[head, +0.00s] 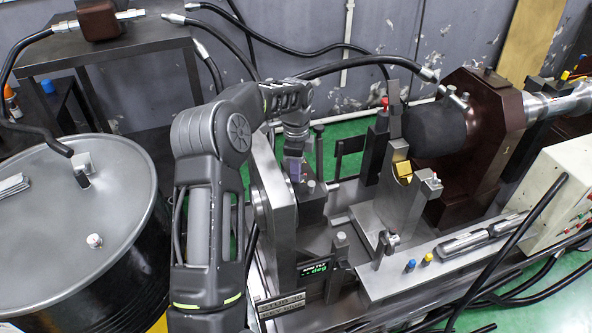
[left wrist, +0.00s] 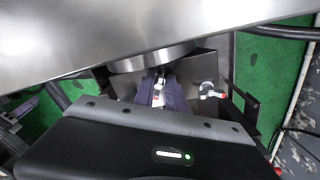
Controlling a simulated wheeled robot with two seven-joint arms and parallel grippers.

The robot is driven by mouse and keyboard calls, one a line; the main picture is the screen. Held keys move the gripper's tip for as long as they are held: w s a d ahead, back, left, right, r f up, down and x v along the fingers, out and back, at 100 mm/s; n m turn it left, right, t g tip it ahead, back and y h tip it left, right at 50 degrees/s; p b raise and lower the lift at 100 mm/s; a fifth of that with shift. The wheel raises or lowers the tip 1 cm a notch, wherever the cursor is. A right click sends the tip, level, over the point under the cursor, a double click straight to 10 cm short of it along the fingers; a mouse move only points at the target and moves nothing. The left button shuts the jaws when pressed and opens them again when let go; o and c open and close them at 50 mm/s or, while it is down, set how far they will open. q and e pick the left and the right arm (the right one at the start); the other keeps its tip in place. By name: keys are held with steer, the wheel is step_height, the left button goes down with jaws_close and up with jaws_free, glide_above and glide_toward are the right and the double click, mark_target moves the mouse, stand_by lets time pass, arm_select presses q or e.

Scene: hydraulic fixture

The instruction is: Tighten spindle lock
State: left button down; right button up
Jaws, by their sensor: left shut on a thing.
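My left gripper (head: 295,172) reaches down behind the upright grey steel plate (head: 272,185) of the fixture. In the left wrist view its dark purple fingers (left wrist: 160,95) are shut on a small pale metal part with a touch of red, which looks to be the spindle lock (left wrist: 157,92). Most of this part is hidden between the fingers and by the wrist housing, so its angle cannot be told. A small display with green text (head: 314,268) stands at the front of the fixture. My right gripper is not in view.
A steel cradle with a yellow pad (head: 402,170) stands right of the plate, before a black cylinder (head: 436,130) in a dark red housing (head: 490,130). A drum (head: 75,225) stands at left. Black hoses cross behind my arm. The plate sits close over my gripper.

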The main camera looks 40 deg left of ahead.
arm_select(q)
steer(key=shift+m, duration=0.5)
steer(key=c, duration=1.6)
jaws_free()
steer(key=shift+o, duration=0.2)
steer(key=shift+r, duration=0.15)
step_height(320, 180, up, 8)
steer(key=shift+f+b, duration=0.2)
steer(key=shift+b, duration=0.3)
steer(key=shift+f, duration=0.1)
